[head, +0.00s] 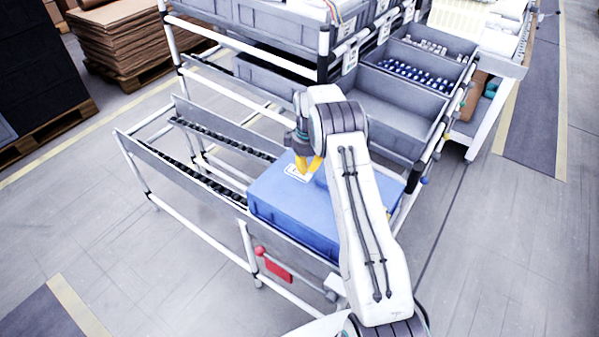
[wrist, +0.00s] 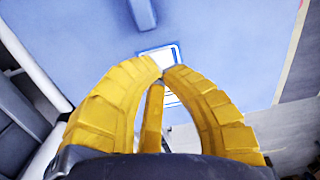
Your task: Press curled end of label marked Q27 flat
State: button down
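The label (head: 297,172) is a white patch with dark print on top of a blue lidded box (head: 290,213) in the head view. I cannot read Q27 on it or tell which end is curled. In the wrist view the white label (wrist: 172,56) shows beyond and between the yellow fingertips, which hide part of it. My gripper (head: 308,172) points down over the label's right part. In the wrist view its fingertips (wrist: 163,73) are drawn together with nothing between them. I cannot tell whether they touch the label.
The box sits at the near end of a roller rack (head: 190,165). Grey bins (head: 400,115) with small parts stand on the shelf behind, close to my arm. A red tag (head: 277,268) hangs on the rack's front. Open floor (head: 130,265) lies to the left.

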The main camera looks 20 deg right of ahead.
notch_tip(320, 180, up, 7)
jog(key=s+d+p, duration=0.2)
jog(key=s+p, duration=0.1)
dwell(0.5)
jog(key=shift+w, duration=0.1)
dwell(0.4)
